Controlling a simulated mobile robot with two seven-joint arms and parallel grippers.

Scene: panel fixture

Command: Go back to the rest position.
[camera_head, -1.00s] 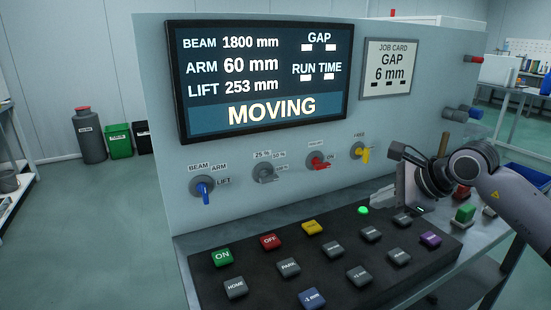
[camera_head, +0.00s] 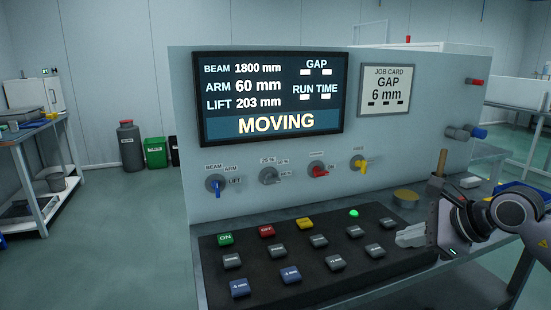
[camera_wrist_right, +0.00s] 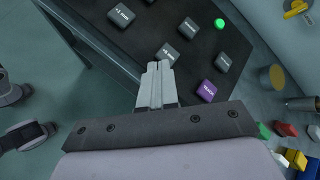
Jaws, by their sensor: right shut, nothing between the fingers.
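My right gripper (camera_head: 402,238) is at the right end of the black key panel (camera_head: 290,292), above its edge, with its fingers pointing left. Its fingers are together and hold nothing. In the right wrist view the shut fingers (camera_wrist_right: 157,75) lie over the panel edge, beside a purple key (camera_wrist_right: 207,90). That key is hidden behind the gripper in the head view. My left gripper is not in view.
The screen (camera_head: 270,95) reads MOVING, beam 1800 mm, arm 60 mm, lift 203 mm. A job card (camera_head: 384,90) reads GAP 6 mm. Knobs, including a blue one (camera_head: 216,187), line the upright panel. A green lamp (camera_head: 354,213) is lit. A round tin (camera_head: 405,198) stands behind the gripper.

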